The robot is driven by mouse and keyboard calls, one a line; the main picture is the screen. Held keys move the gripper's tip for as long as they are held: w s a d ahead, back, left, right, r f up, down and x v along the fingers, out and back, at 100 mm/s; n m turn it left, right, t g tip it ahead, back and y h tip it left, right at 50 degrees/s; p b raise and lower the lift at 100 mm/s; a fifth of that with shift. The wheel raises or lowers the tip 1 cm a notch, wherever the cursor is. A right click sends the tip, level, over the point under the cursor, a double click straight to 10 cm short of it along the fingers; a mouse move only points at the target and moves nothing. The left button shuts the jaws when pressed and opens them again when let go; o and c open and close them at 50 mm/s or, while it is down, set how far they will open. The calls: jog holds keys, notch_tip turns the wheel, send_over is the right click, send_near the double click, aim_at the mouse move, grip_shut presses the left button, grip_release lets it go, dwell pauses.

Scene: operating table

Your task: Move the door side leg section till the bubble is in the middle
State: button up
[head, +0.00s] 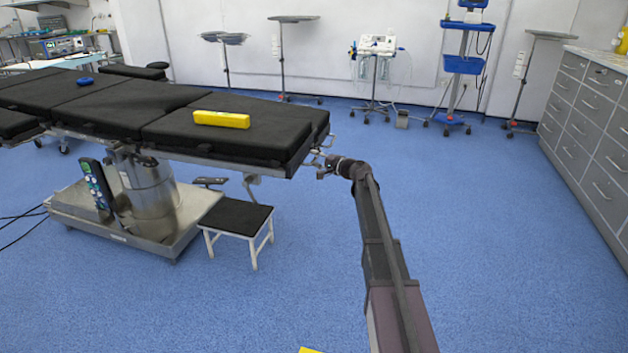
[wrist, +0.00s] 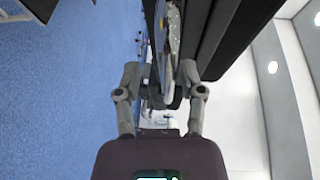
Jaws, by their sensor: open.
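The operating table's black padded leg section (head: 285,122) forms its right end in the head view. It looks slightly tilted, but I cannot tell its exact angle. A yellow spirit level (head: 221,119) lies on top of it; its bubble is too small to make out. My gripper (head: 325,163) is at the section's right end, near the metal fittings under the pad. In the wrist view my gripper (wrist: 163,85) has its two fingers apart, with the section's dark edge (wrist: 208,45) and metal side rail between and beyond them. I cannot tell whether the fingers touch it.
A black-topped step stool (head: 237,217) stands under the section, beside the table's metal base (head: 130,225). A handheld remote (head: 95,185) hangs on the column. Grey drawer cabinets (head: 590,130) line the right wall. The blue floor is clear between.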

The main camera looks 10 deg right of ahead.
jog(key=shift+f+b, duration=3.75)
jog(key=shift+f, duration=0.15)
jog(key=p+v, duration=0.2)
jog(key=v, duration=1.1)
jog(key=s+a+r+n+g+h+p, duration=0.2)
jog(key=s+a+r+p, duration=0.5)
jog(key=p, duration=0.7)
jog(key=s+a+r+n+g+h+p, duration=0.1)
jog(key=s+a+r+n+g+p, duration=0.4)
jog(key=s+p, duration=0.7)
jog(key=a+r+g+p, duration=0.2)
jog(key=a+r, duration=0.1)
jog(key=shift+r+n+h, duration=0.25)
jog(key=shift+n+h, duration=0.05)
jog(key=shift+h, duration=0.1)
jog(key=shift+s+a, duration=0.1)
jog(key=shift+s, duration=0.05)
